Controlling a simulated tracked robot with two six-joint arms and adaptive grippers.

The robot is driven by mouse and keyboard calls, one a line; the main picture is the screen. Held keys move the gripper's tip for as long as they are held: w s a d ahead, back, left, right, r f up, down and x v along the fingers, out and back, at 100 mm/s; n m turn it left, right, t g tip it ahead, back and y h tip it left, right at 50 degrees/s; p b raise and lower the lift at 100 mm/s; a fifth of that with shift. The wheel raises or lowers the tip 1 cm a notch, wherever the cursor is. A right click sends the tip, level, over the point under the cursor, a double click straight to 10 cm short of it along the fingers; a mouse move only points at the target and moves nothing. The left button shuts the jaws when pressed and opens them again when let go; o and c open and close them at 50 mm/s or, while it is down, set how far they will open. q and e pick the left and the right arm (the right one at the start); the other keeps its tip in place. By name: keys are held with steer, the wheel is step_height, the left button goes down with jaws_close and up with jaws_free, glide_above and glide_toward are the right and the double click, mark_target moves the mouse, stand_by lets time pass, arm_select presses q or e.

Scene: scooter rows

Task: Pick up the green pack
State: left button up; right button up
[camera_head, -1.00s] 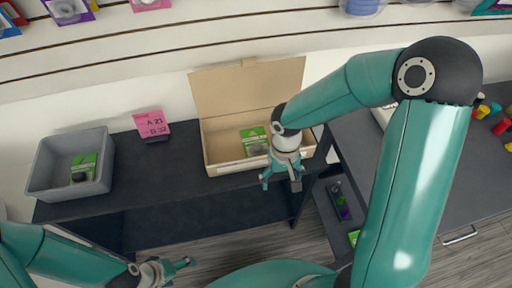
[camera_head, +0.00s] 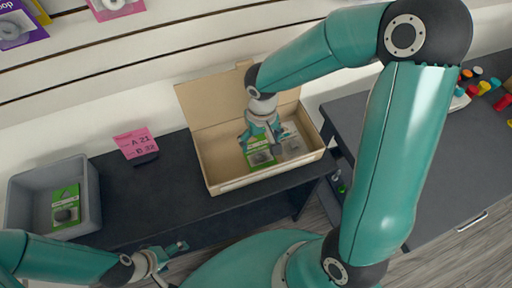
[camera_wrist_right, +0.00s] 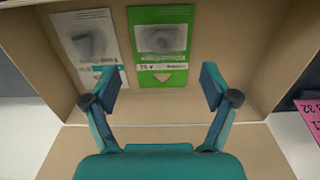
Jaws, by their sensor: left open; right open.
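A green pack (camera_head: 260,156) lies in the open cardboard box (camera_head: 222,184), next to a whitish-grey pack (camera_head: 293,146). In the right wrist view the green pack (camera_wrist_right: 160,73) is beyond the fingertips, roughly centred between them, with the whitish pack (camera_wrist_right: 90,45) to its left. My right gripper (camera_head: 261,143) is open, above the box, and partly hides the green pack in the head view. Another green pack (camera_head: 66,205) lies in the grey bin (camera_head: 95,190) at the left. My left gripper (camera_head: 172,262) is open and empty in front of the dark table.
A pink sign (camera_head: 136,143) stands on the dark table (camera_head: 150,190) between bin and box. The box's raised lid (camera_head: 215,100) leans toward the wall. A grey counter (camera_head: 440,160) with coloured items is at the right.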

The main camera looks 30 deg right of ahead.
mark_target(260, 152)
steer(key=shift+s+a+f, duration=0.1)
steer(key=shift+f, duration=1.45)
steer(key=shift+s+a+f, duration=0.1)
steer(key=shift+f, duration=1.45)
steer(key=c, duration=1.3)
